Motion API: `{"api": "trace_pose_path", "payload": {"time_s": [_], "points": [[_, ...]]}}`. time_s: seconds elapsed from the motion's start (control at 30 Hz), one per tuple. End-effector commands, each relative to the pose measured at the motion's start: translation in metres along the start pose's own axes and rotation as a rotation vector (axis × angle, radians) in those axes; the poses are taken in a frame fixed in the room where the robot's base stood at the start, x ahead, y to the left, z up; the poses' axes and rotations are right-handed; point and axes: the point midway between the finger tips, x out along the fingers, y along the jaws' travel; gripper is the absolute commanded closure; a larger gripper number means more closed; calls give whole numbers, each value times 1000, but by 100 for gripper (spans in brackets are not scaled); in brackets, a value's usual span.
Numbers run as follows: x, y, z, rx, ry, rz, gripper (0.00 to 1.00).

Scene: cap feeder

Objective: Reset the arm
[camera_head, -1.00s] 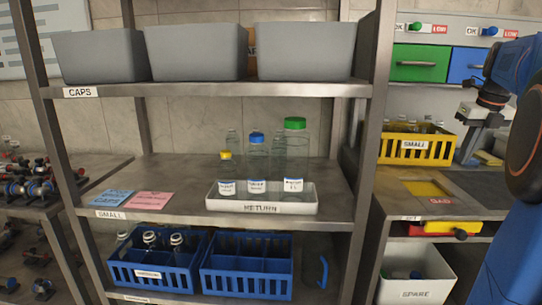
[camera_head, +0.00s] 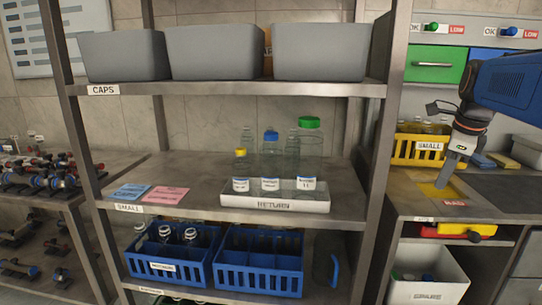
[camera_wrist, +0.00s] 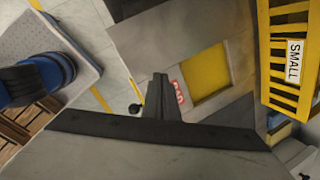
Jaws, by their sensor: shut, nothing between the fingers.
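My gripper (camera_head: 445,175) hangs over the right-hand bench in the head view, pointing down beside the yellow square pad (camera_head: 438,191). In the wrist view my gripper (camera_wrist: 160,78) shows its two fingers pressed together with nothing between them. The yellow pad (camera_wrist: 207,73) and its red label (camera_wrist: 179,93) lie beyond and to the right of the fingertips. My blue arm comes in from the right in the head view.
A yellow crate labelled SMALL (camera_head: 411,151) stands behind the gripper. A white RETURN tray (camera_head: 275,203) holds three capped bottles on the rack. Grey bins (camera_head: 215,52) line the top shelf; blue crates (camera_head: 258,262) sit below. A white SPARE bin (camera_head: 430,291) is under the bench.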

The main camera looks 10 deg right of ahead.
Motion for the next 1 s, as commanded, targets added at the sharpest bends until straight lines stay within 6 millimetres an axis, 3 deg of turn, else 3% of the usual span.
{"api": "trace_pose_path", "payload": {"time_s": [0.03,0.3,0.7,0.83,1.0], "points": [[3,21,8,-116,-5,-4,100],[30,116,30,-781,-19,-39,100],[86,250,23,-1765,-20,-120,100],[106,283,14,-2040,-13,-151,100],[122,308,5,-2268,-1,-180,100]]}}
